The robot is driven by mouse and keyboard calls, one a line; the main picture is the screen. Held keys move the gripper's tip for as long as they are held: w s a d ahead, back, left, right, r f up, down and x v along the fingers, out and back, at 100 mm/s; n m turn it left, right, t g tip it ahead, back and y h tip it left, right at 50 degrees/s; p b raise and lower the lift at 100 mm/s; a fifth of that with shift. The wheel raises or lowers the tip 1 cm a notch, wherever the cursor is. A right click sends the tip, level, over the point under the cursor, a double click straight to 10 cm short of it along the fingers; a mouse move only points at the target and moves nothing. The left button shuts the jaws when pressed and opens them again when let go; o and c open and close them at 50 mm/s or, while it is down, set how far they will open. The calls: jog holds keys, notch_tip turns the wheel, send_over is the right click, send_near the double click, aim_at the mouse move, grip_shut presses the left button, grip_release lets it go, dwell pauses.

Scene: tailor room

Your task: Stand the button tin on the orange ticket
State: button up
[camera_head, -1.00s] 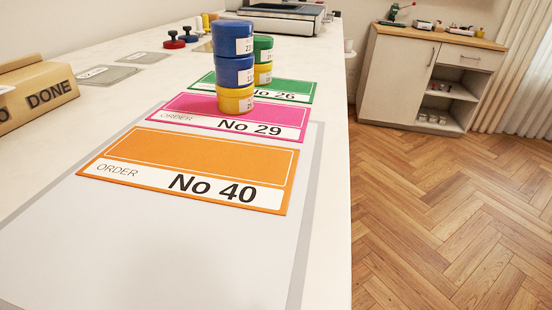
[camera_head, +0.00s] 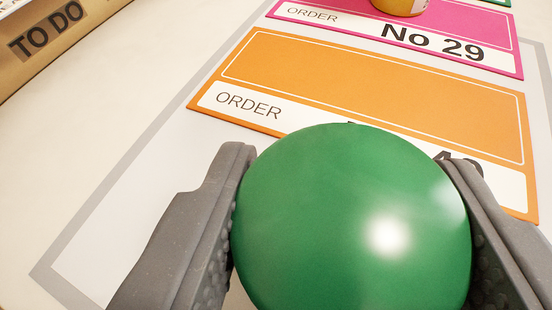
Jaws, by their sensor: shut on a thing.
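My gripper (camera_head: 352,215) is shut on a round green button tin (camera_head: 340,220), one grey finger on each side of it. Only the smooth green lid side of the tin faces the camera; its other sides are hidden. The orange ticket (camera_head: 370,95) lies flat on the grey-bordered mat just beyond the tin. The tin covers part of the ticket's white strip and its number. From this view I cannot tell how high the tin is above the mat.
The pink ticket (camera_head: 505,60), No 29, lies behind the orange one, with a yellow tin (camera_head: 400,5) on it at the top edge. A wooden TO DO block (camera_head: 50,40) stands at upper left. The orange ticket's upper area is bare.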

aim_at(319, 242)
jog(key=shift+w+a, duration=0.15)
jog(key=shift+w, duration=0.3)
jog(key=shift+s+f, duration=0.1)
jog(key=shift+f, duration=1.6)
jog(key=shift+f, duration=0.15)
jog(key=o, duration=1)
jog(key=v, duration=1.2)
